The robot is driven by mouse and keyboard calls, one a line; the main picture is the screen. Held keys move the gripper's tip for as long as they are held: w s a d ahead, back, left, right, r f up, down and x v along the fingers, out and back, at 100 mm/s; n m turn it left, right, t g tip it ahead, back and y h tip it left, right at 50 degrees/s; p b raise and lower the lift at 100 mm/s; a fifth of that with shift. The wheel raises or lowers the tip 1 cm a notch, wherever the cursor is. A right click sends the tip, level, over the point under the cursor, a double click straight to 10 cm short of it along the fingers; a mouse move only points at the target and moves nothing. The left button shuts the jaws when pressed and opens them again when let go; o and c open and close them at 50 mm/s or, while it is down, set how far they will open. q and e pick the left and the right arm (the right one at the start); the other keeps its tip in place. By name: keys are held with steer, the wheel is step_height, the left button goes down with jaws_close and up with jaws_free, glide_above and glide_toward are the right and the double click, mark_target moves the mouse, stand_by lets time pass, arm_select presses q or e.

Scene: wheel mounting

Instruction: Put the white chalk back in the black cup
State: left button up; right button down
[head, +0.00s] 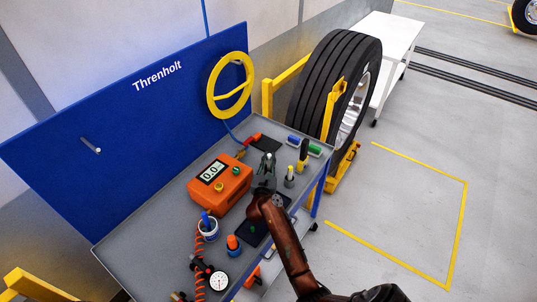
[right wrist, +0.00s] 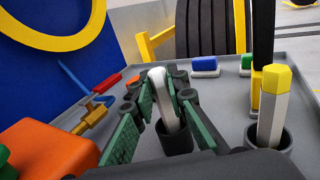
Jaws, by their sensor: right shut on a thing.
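My right gripper (head: 267,166) is over the far right part of the workbench. In the right wrist view its green-padded fingers (right wrist: 166,98) are shut on the white chalk (right wrist: 163,100), which stands close to upright between them. A black cup (right wrist: 175,139) is right under the chalk. The chalk's lower end meets the cup's mouth in that view; how deep it sits inside cannot be told. A second dark cup (right wrist: 269,141) to the right holds a white stick with a yellow end (right wrist: 272,100). My left gripper is not in view.
An orange meter box (head: 221,186) stands left of the gripper. Blue and green erasers (head: 314,150) lie near the back right edge. A white cup with a blue item (head: 208,230), an orange-topped bottle (head: 233,245) and a gauge (head: 218,281) stand nearer the front.

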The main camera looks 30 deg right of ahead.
steer(key=shift+f, duration=0.1)
steer(key=c, duration=1.9)
jaws_free()
steer(key=shift+f+b, duration=0.2)
steer(key=shift+b, duration=0.1)
steer(key=shift+s+a+f, duration=0.1)
steer(key=shift+s+a, duration=0.15)
steer(key=v, duration=0.6)
steer(key=shift+w+r+p, duration=0.15)
steer(key=shift+r+p, duration=0.2)
steer(key=shift+p, duration=0.05)
steer(key=shift+s+a, duration=0.45)
steer(key=shift+s, duration=0.05)
